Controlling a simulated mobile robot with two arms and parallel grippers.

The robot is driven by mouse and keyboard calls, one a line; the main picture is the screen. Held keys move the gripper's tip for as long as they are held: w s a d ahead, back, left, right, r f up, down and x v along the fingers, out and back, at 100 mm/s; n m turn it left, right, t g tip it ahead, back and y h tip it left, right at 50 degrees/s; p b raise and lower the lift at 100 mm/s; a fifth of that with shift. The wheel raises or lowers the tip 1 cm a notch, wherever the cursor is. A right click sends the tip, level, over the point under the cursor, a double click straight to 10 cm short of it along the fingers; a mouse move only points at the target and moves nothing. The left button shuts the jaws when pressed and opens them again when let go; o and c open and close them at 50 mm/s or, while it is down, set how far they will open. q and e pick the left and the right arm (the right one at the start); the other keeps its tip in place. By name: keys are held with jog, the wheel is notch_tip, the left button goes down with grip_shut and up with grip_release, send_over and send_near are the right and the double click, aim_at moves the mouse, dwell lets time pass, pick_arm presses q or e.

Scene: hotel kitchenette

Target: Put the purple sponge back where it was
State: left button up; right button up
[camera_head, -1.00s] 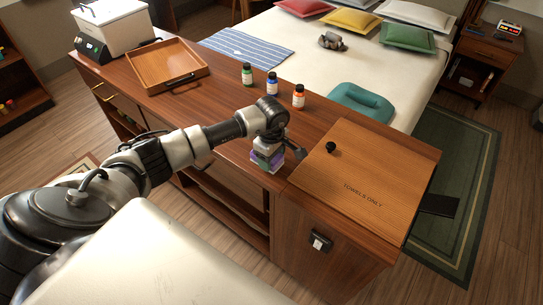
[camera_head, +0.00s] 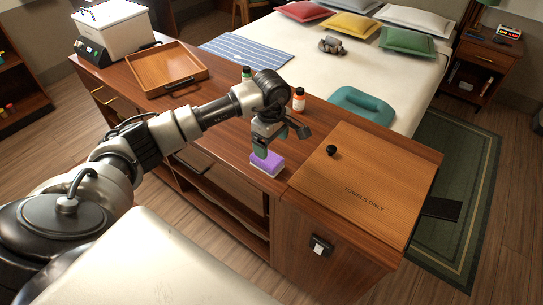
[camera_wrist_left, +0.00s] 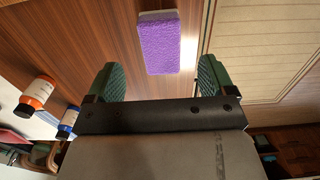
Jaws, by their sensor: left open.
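The purple sponge (camera_head: 267,163) lies on the wooden counter top, near its front edge and just left of the lid marked "TOWELS ONLY". It has a pale layer along its bottom edge. In the left wrist view the sponge (camera_wrist_left: 159,45) lies beyond the fingertips, between their lines, and nothing touches it. My left gripper (camera_head: 267,148) is above the sponge, pointing down, with its fingers apart and empty. In the left wrist view its two green fingers (camera_wrist_left: 160,80) are spread wide. My right gripper is not in view.
The wooden lid (camera_head: 370,185) with a black knob (camera_head: 331,150) is right of the sponge. A green-labelled bottle (camera_head: 247,74) and an orange bottle (camera_head: 298,99) stand behind my arm. A wooden tray (camera_head: 200,62) and a white-lidded box (camera_head: 112,30) are farther left. A teal cushion (camera_head: 362,104) lies behind.

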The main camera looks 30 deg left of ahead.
aim_at(271, 159)
pick_arm(q)
jog(key=shift+r, duration=2.2)
